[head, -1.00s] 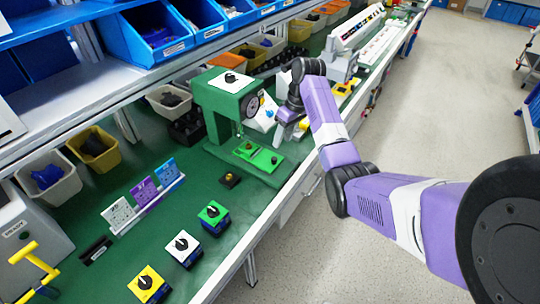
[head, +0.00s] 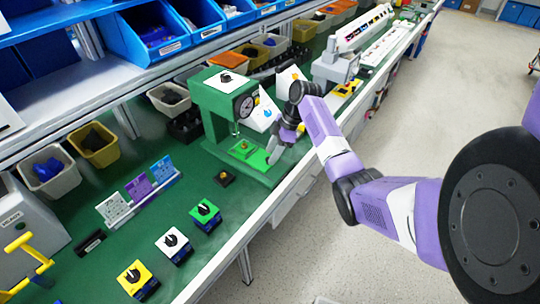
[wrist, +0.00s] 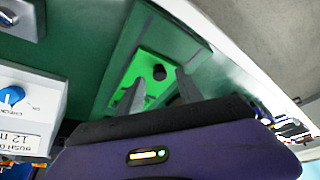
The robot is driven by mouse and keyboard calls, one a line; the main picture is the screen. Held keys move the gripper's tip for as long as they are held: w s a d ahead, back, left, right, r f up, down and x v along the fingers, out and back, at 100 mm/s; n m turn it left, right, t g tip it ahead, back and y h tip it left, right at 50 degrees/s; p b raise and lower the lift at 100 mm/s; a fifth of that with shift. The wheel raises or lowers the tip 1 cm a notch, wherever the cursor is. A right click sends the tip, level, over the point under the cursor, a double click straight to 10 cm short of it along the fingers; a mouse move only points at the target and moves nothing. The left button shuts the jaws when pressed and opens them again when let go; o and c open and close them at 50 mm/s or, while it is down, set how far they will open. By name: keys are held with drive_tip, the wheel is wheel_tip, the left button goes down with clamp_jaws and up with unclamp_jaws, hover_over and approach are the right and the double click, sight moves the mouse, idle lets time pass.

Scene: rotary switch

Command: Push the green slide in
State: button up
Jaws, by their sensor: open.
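The bright green slide (head: 256,158) lies on the green base of the green press (head: 222,103), with a small knob on top. My gripper (head: 274,152) is low over the right end of the slide in the head view. In the wrist view the slide (wrist: 150,85) and its dark knob lie ahead of my gripper (wrist: 158,79). The two grey fingers are apart with nothing held between them. They overlap the near part of the slide in that view; I cannot tell whether they touch it.
A white box with a blue knob (head: 262,114) stands close behind my gripper and also shows at the left of the wrist view (wrist: 20,110). Rotary switches with green (head: 205,214), white (head: 173,244) and yellow (head: 138,279) tops stand at the front left. The bench edge is close by.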

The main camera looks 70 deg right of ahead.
drive_tip(key=shift+x, duration=1.1)
clamp_jaws()
idle(0.7)
